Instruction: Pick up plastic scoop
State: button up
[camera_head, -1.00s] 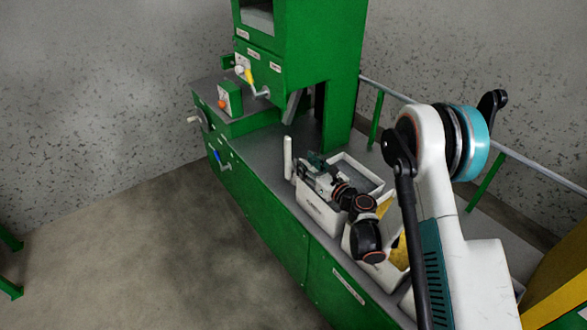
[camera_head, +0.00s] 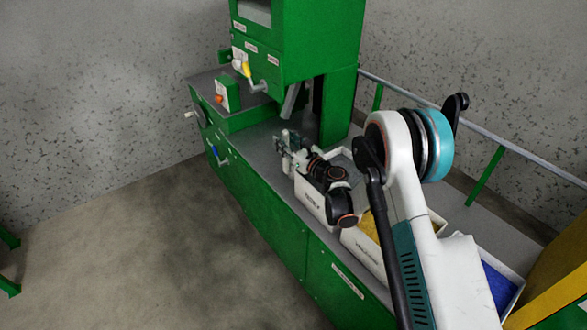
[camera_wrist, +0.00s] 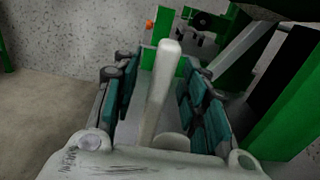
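The plastic scoop (camera_wrist: 161,88) is white, and its long handle stands up between the two teal-padded fingers of my gripper (camera_wrist: 160,105) in the wrist view. There is a gap between the left finger and the handle; the right finger is nearer to it. My gripper is open around the handle, not closed on it. A rounded white part low in the wrist view may be the scoop's lower end. In the head view my gripper (camera_head: 286,146) is over the bench at the near white bin, and it largely hides the scoop.
A white bin (camera_head: 312,201) stands under my wrist on the green bench. Bins with yellow contents (camera_head: 433,228) and blue contents (camera_head: 499,287) stand to the right. A tall green machine (camera_head: 310,45) rises behind, with a grey rail (camera_head: 450,115) along the back.

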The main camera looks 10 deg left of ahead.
jog(key=shift+w+a, duration=0.1)
jog(key=shift+w, duration=0.05)
grip_shut()
jog(key=shift+r, duration=0.2)
